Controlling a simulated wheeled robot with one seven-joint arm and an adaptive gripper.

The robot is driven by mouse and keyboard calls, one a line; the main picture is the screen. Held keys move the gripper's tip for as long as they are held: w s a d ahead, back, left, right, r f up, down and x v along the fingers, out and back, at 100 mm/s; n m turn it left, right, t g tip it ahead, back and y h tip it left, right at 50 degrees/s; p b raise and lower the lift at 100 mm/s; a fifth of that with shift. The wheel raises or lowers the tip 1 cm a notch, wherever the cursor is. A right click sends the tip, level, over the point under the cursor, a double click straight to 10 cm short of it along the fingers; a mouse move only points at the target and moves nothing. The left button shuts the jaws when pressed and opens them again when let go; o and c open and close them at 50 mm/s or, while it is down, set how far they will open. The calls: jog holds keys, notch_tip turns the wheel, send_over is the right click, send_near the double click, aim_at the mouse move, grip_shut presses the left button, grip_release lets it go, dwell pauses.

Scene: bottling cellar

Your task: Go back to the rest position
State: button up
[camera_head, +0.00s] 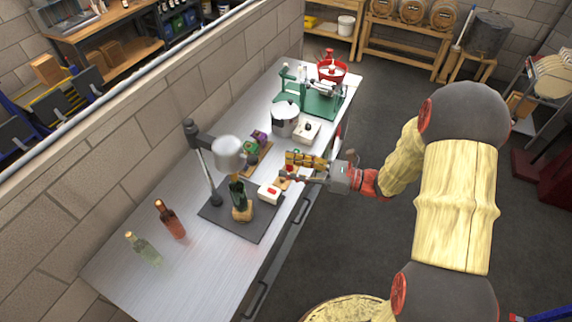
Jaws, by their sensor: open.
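My gripper (297,175) is over the right edge of the long metal worktable (190,268), with its fingers pointing left. It looks open, and I see nothing held in it. The fingertips are small and close to the small items there, so I cannot tell whether they touch any. My yellow and dark arm reaches in from the right side of the picture.
Near the gripper are a white box with a red top (269,194), yellow pieces (305,160) and a dark green bottle (238,196) under a grey-headed stand (229,152). A steel pot (285,119) stands behind. Grey floor (350,245) lies open beside the table.

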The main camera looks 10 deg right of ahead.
dwell(0.4)
jog(key=s+f+n+g+h+b, duration=0.2)
jog(key=s+f+n+g+h, duration=0.1)
jog(key=s+f+n+g, duration=0.4)
jog(key=s+f+n+g+h+b, duration=0.25)
jog(key=s+n, duration=0.35)
jog(key=s, duration=0.4)
jog(key=s+d+n+t+h+b, duration=0.2)
jog(key=s+d+n+h+b, duration=0.2)
jog(key=d+n+h+b, duration=0.4)
jog(key=r+n+t+b, duration=0.1)
jog(key=b, duration=0.1)
jog(key=s+a+r+n+t+h+b, duration=0.1)
jog(key=n+t+b, duration=0.1)
jog(key=b, duration=0.1)
jog(key=a+r+n+t+h+b, duration=0.1)
jog(key=t+b, duration=0.1)
jog(key=b, duration=0.1)
jog(key=shift+s+a+n+h, duration=0.1)
jog(key=shift+s+n+h, duration=0.15)
jog(key=shift+n, duration=0.05)
